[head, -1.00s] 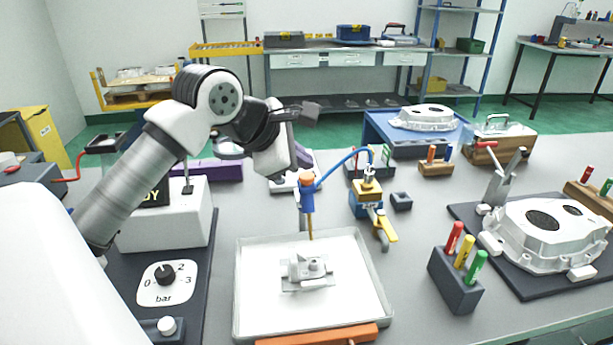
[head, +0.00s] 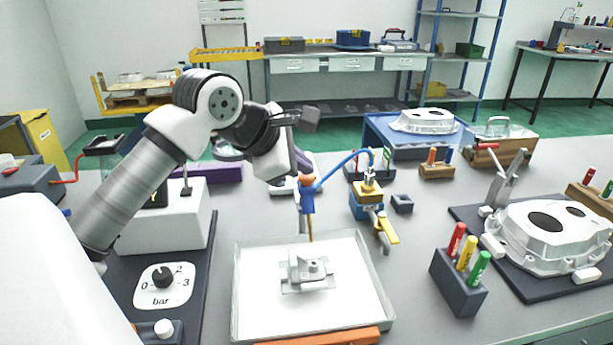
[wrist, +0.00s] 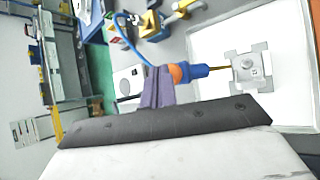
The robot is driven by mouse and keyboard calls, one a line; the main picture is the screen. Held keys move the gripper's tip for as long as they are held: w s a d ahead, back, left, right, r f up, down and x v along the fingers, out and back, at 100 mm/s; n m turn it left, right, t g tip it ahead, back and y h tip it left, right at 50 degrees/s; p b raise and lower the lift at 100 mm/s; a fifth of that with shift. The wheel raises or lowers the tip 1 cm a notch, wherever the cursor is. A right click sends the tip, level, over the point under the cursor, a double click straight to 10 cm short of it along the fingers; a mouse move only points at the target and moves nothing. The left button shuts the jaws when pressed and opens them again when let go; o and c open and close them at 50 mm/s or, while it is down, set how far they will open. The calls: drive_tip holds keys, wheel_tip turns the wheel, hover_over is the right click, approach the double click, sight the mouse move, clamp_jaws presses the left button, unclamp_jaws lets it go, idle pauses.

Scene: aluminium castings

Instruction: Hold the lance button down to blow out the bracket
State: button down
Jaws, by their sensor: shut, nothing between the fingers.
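The air lance (head: 307,200) has a blue body, an orange button (head: 306,180) on top and a thin brass nozzle pointing down. It stands upright over the grey metal bracket (head: 307,271), which lies in a white-floored tray (head: 262,312). My gripper (head: 303,171) is shut and empty, pointing down just above the button. In the wrist view its shut purple-grey fingers (wrist: 158,88) end right at the orange button (wrist: 178,73). They look close to touching, but I cannot tell whether the button is pressed. The bracket also shows in the wrist view (wrist: 249,68).
A blue hose runs from the lance to a brass-and-blue valve (head: 366,200) with a yellow handle. A pressure dial (head: 162,276) sits at left. A marker holder (head: 459,281) and a large casting (head: 552,232) are at right. Grey table is clear between tray and marker holder.

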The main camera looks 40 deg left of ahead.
sight(301, 178)
drive_tip(key=shift+f+b, duration=0.4)
idle(1.3)
idle(0.7)
drive_tip(key=shift+r+p, duration=0.45)
drive_tip(key=shift+r, duration=0.55)
drive_tip(key=shift+r+p, duration=1.4)
drive_tip(key=shift+r, duration=1.15)
drive_tip(key=shift+f, duration=0.1)
